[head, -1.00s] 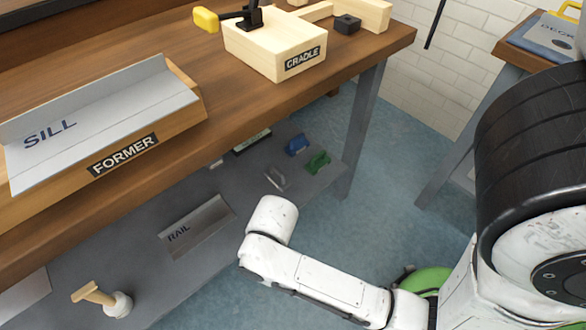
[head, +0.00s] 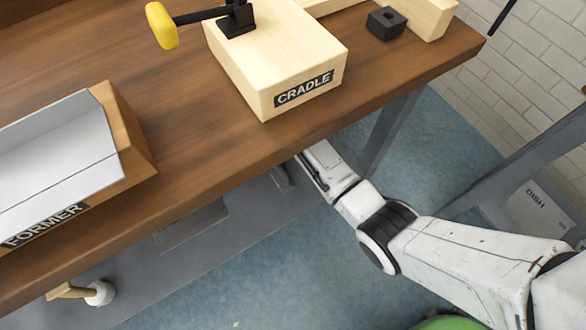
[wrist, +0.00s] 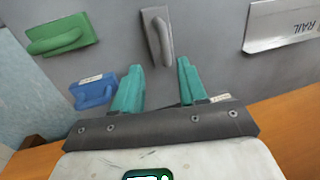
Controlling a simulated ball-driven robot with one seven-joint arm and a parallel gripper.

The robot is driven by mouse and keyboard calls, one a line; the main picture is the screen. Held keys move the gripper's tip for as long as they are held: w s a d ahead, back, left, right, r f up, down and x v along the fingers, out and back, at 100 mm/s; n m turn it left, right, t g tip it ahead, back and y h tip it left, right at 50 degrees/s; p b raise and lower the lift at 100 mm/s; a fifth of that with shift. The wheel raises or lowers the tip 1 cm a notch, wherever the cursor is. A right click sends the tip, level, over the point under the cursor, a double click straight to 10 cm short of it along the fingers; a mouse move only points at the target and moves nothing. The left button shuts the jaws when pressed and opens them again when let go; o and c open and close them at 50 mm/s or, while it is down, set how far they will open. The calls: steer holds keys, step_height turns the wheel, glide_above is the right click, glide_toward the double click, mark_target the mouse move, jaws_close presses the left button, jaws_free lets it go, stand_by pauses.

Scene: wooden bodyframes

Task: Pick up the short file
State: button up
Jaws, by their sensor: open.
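Several handled tools lie on the grey lower shelf, and I cannot read which one is the short file. In the wrist view, a grey tool with a raised handle (wrist: 158,38) lies just beyond the gap between my fingertips. A green one (wrist: 60,34) lies at the upper left and a smaller blue one (wrist: 93,91) lies beside my left finger. My gripper (wrist: 160,75) is open and empty, with teal fingers pointing at the shelf.
The bench top (head: 190,115) overhangs the shelf, close to my arm. The cradle block (head: 285,65) and the former (head: 135,145) stand on it. A metal rail piece (wrist: 285,25) lies right of the tools. A grey bench leg (head: 392,130) stands beyond my arm.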

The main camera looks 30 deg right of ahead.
mark_target(280, 169)
steer(key=f, duration=0.1)
steer(key=f+b, duration=0.1)
steer(key=f, duration=0.2)
steer(key=shift+a+f+b, duration=0.15)
steer(key=shift+a+b, duration=0.2)
steer(key=shift+b, duration=0.05)
steer(key=shift+w+a+f+b, duration=0.1)
steer(key=shift+a+f+b, duration=0.25)
steer(key=shift+f+b, duration=0.45)
steer(key=shift+w+a+f+b, duration=0.1)
steer(key=shift+a+f+b, duration=0.25)
steer(key=shift+f, duration=0.75)
steer(key=shift+w+a+f+b, duration=0.1)
steer(key=shift+a+f+b, duration=0.2)
steer(key=shift+f+b, duration=0.5)
jaws_close()
